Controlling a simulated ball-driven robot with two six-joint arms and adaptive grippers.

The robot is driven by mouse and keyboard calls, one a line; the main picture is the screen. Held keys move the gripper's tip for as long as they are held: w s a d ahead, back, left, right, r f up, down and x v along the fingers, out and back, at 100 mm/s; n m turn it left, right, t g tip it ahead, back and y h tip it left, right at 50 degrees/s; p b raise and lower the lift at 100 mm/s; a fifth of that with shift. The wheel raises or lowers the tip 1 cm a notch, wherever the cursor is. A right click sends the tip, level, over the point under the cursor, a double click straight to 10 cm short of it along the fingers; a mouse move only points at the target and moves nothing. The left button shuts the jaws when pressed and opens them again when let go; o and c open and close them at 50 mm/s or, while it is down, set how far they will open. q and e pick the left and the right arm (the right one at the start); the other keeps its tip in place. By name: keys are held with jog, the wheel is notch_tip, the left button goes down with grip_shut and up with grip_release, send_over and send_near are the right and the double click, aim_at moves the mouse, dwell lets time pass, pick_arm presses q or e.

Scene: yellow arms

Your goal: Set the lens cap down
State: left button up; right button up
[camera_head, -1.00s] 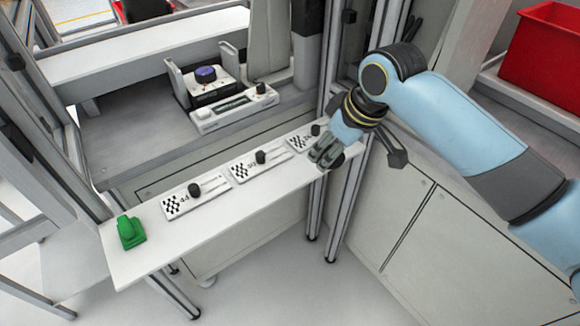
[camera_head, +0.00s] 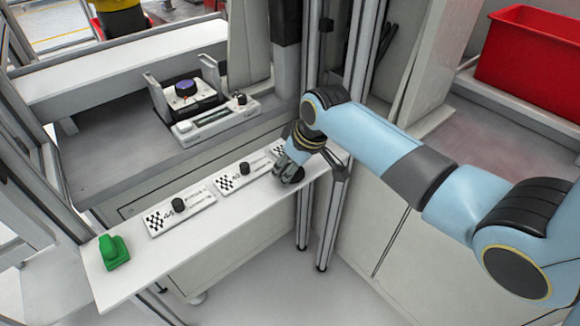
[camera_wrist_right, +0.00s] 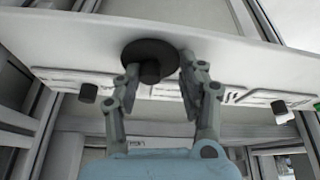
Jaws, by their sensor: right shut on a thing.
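The lens cap (camera_wrist_right: 150,52) is a black disc with a short knob in the right wrist view. It lies against or just over the white shelf surface; I cannot tell whether it touches. My right gripper (camera_wrist_right: 162,72) has its fingers on either side of the knob and is shut on it. In the head view my right gripper (camera_head: 288,172) is low over the right end of the white shelf (camera_head: 250,218), in front of the third checkered plate. The cap is mostly hidden there by the fingers. My left gripper is not in view.
Two checkered plates with black knobs, a left one (camera_head: 160,221) and a middle one (camera_head: 228,184), lie along the shelf. A green object (camera_head: 113,252) sits at its left end. A device with a blue-topped dial (camera_head: 186,88) stands behind. A red bin (camera_head: 530,55) is at upper right.

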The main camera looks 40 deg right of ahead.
jog(key=shift+f, duration=0.15)
jog(key=o, duration=1.2)
jog(key=shift+o, duration=0.2)
